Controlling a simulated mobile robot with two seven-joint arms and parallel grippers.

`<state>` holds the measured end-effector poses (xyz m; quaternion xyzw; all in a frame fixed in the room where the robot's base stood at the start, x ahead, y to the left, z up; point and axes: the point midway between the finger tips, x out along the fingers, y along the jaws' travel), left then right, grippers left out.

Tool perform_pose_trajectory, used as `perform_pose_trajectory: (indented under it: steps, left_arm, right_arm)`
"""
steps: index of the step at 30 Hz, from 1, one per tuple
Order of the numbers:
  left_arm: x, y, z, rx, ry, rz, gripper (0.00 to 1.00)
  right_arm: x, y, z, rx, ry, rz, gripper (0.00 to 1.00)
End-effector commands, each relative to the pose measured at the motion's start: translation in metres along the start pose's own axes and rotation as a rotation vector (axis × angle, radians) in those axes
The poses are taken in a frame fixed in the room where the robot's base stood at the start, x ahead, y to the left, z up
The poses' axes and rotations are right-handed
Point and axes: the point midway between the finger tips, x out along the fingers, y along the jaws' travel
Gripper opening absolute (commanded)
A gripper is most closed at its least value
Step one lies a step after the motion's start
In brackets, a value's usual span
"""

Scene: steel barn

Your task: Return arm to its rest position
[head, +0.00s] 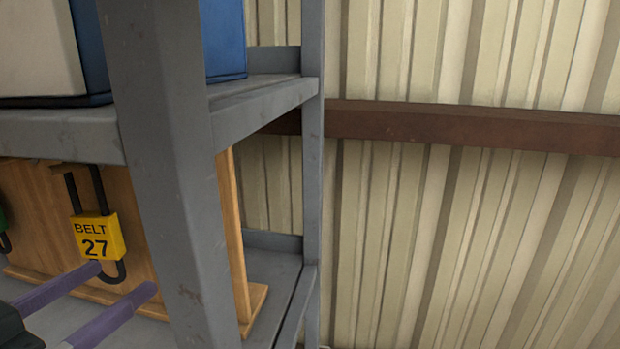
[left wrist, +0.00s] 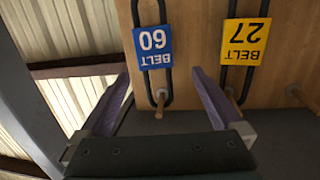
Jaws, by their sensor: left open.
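My left gripper (head: 123,278) comes in low at the left of the head view, its two purple fingers apart and nothing between them. In the left wrist view the gripper (left wrist: 160,73) is open below the blue BELT 60 tag (left wrist: 154,40), which appears upside down on a black belt loop. The yellow BELT 27 tag (head: 98,238) hangs on a black loop in front of a wooden board; one fingertip overlaps its lower end in the picture, and I cannot tell whether they touch. It also shows in the left wrist view (left wrist: 245,42). My right gripper is out of view.
The wooden board (head: 35,215) stands inside a grey steel shelf, whose thick front post (head: 172,150) is close to the gripper's right. Wooden pegs (left wrist: 162,103) stick out of the board. A green thing (head: 2,218) shows at the left edge. A corrugated wall (head: 450,240) is behind.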

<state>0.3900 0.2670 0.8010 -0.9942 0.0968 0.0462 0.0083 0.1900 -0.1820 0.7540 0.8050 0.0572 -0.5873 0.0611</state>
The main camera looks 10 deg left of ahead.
Motion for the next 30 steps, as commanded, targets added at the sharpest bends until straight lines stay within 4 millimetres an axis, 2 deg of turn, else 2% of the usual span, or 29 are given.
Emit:
perform_pose_trajectory:
  steps: [1, 5, 9, 15, 22, 26, 30]
  left_arm:
    - [-0.004, 0.004, -0.033, -0.002, -0.043, -0.035, 1.0]
    - [-0.02, 0.015, -0.074, 0.001, -0.234, -0.14, 1.0]
    - [-0.053, 0.035, -0.113, -0.001, -0.482, -0.202, 1.0]
    - [-0.12, 0.075, -0.171, -0.005, -0.834, -0.175, 1.0]
    - [-0.204, 0.121, -0.246, -0.002, -1.165, -0.035, 1.0]
    - [-0.207, 0.119, -0.287, 0.005, -1.168, -0.037, 1.0]
    - [-0.212, 0.118, -0.339, 0.004, -1.168, -0.039, 1.0]
  right_arm:
    - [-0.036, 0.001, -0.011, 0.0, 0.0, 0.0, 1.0]
    - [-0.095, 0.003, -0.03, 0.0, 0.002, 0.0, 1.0]
    - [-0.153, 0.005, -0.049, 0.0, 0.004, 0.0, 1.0]
    - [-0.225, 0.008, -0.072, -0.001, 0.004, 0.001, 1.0]
    - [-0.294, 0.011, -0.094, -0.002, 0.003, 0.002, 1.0]
    - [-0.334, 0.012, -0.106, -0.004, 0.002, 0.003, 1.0]
    - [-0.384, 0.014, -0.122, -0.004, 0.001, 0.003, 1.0]
